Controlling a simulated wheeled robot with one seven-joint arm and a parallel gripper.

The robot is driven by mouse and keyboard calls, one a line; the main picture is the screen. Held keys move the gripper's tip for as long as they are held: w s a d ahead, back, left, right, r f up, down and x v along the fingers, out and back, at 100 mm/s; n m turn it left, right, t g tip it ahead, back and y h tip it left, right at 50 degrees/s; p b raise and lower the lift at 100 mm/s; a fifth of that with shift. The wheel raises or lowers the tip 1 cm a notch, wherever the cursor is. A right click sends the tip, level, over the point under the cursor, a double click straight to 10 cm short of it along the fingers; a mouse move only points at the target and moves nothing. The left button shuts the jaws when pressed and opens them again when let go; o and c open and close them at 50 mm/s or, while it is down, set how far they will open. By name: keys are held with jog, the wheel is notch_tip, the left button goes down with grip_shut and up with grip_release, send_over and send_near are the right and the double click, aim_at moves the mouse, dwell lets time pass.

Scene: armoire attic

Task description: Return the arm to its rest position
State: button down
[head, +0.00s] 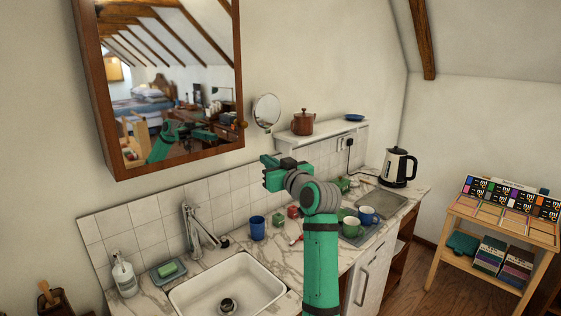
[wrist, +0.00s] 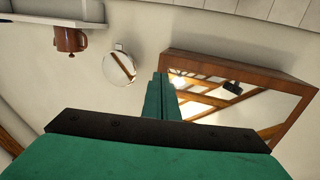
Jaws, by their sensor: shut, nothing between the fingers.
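My gripper (head: 268,172) is at the end of my green arm, raised above the marble counter near the tiled wall and pointing left in the head view. In the wrist view the green fingers (wrist: 160,97) are together with nothing between them. The fingers point toward the wall area with the wood-framed mirror (wrist: 235,95) and the small round mirror (wrist: 118,68). No object hangs from the gripper.
A sink (head: 230,288) with a faucet (head: 197,228) is at the left of the counter. A blue cup (head: 257,228), other cups and a kettle (head: 399,167) stand on it. A wooden rack (head: 500,225) stands at right.

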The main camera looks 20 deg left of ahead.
jog(key=s+d+f+m+t+h, duration=0.1)
jog(key=s+d+f+m+h, duration=0.15)
jog(key=f, duration=1.05)
jog(key=s+d+f+m+t+h, duration=0.15)
jog(key=d+f, duration=0.25)
jog(key=f, duration=0.9)
jog(key=s+d+f+m+h, duration=0.2)
jog(key=s+d+f, duration=0.2)
jog(key=s+f, duration=0.45)
jog(key=s+d+f+m+h, duration=0.2)
jog(key=s+d+f, duration=0.1)
jog(key=s+f, duration=0.55)
jog(key=s+d+f+m+h, duration=0.1)
jog(key=s+d+f, duration=0.15)
jog(key=s, duration=0.45)
jog(key=s+d+f+h, duration=0.1)
jog(key=s+d+f, duration=0.15)
jog(key=s, duration=0.45)
jog(key=s+d+f+m+h, duration=0.15)
jog(key=s+f, duration=0.25)
jog(key=s, duration=0.4)
jog(key=s+d+r+n, duration=0.1)
jog(key=s+d+r, duration=0.1)
jog(key=s, duration=0.8)
jog(key=s+d+r+h, duration=0.1)
jog(key=s+r, duration=0.4)
jog(key=s, duration=0.5)
jog(key=shift+d+r+n, duration=0.3)
jog(key=shift+d+n, duration=0.05)
jog(key=shift+d, duration=0.25)
